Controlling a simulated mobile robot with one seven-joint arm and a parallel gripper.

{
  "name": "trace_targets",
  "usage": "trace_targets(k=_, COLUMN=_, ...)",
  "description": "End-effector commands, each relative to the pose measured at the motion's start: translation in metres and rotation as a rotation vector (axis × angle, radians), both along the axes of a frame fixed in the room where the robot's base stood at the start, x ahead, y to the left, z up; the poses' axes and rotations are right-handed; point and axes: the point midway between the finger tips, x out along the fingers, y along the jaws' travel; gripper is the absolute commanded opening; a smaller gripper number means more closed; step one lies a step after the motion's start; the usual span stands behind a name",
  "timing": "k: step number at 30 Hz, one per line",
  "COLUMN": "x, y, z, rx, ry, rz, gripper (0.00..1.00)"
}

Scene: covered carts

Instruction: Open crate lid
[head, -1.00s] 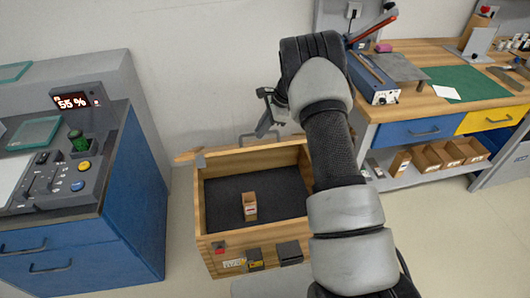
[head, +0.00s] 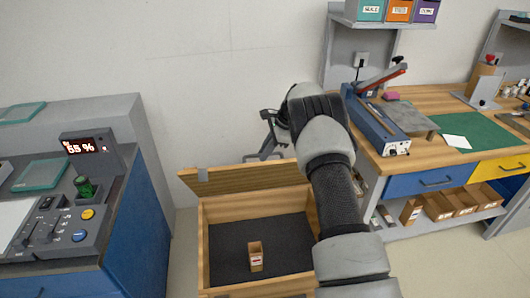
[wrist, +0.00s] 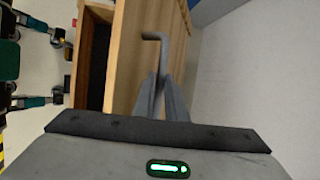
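The wooden crate (head: 203,252) stands open on the floor, with a dark lining inside. Its wooden lid (head: 245,179) is raised along the far side, tilted up behind the opening. In the wrist view the lid (wrist: 135,70) is a broad wooden panel with a bent grey metal handle (wrist: 158,38). My gripper (wrist: 162,80) has its fingers close together with the handle running between them, so it looks shut on the handle. In the head view my gripper (head: 268,140) is behind the lid, partly hidden by my arm.
A small cardboard box (head: 256,258) stands inside the crate. A blue console cabinet (head: 150,205) is at left. A workbench (head: 425,150) with blue and yellow drawers is at right. A grey wall is behind the crate.

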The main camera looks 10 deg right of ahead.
Motion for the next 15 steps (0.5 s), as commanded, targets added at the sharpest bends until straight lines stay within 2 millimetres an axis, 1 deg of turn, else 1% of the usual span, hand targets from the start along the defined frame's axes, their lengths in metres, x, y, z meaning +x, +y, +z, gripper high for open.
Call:
trace_targets(k=1, x=-0.0024, y=-0.0008, z=-0.0094, rx=-0.004, ry=0.009, rz=-0.001, gripper=0.19)
trace_targets(k=3, x=-0.0023, y=-0.0007, z=-0.0085, rx=-0.003, ry=0.009, rz=0.0, gripper=0.29)
trace_targets(k=15, x=-0.001, y=-0.0008, z=-0.0034, rx=-0.001, ry=0.004, rz=-0.001, gripper=0.29)
